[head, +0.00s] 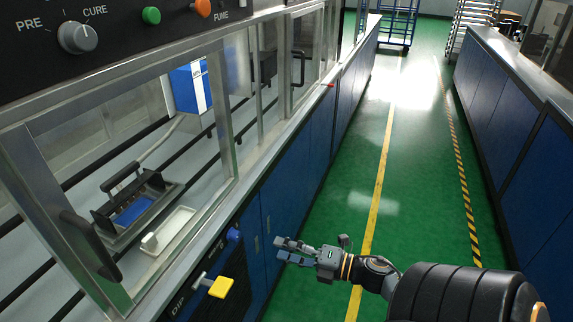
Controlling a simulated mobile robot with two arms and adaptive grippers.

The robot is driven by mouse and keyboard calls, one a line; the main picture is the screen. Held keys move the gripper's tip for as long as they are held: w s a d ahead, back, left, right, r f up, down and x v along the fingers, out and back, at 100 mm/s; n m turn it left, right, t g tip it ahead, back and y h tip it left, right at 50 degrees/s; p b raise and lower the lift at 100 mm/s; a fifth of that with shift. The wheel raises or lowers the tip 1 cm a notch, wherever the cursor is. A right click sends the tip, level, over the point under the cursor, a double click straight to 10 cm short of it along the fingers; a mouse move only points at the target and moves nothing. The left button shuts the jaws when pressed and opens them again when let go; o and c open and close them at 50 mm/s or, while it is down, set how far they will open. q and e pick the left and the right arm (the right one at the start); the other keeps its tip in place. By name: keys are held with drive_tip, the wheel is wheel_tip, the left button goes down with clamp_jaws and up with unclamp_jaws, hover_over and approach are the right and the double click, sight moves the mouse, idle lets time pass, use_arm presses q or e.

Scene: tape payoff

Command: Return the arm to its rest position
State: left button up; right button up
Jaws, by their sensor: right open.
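My right arm comes in from the lower right in the head view. Its gripper (281,249) is open and empty. It hangs over the green floor, close in front of the blue cabinet fronts and to the right of a yellow handle (221,287). Nothing is between the fingers that I can see. My left gripper does not show.
A glazed cabinet on the left holds a black-handled fixture (135,203), a white tray (168,231) and a blue box (190,86). A control panel with a grey knob (77,37) is above. The green aisle (400,200) is clear, with blue cabinets (535,165) on the right.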

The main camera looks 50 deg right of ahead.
idle(0.3)
drive_tip(key=s+d+f+m+g+h, duration=0.1)
drive_tip(key=s+f+m+g+h, duration=0.45)
drive_tip(key=f, duration=0.95)
drive_tip(key=s+d+f+m+t+h, duration=0.1)
drive_tip(key=s+f+m+h, duration=0.1)
drive_tip(key=f+m, duration=0.95)
drive_tip(key=s+a+f+m+g, duration=0.2)
drive_tip(key=s+a+f+g, duration=0.3)
drive_tip(key=s+a+f, duration=0.3)
drive_tip(key=s+a+f+m+g, duration=0.3)
drive_tip(key=s+a+f+g, duration=0.2)
drive_tip(key=s+f, duration=0.8)
drive_tip(key=s+a+y+p, duration=0.1)
drive_tip(key=s+a, duration=0.2)
drive_tip(key=shift+s+f+g, duration=0.35)
drive_tip(key=shift+s, duration=0.05)
drive_tip(key=shift+d, duration=0.1)
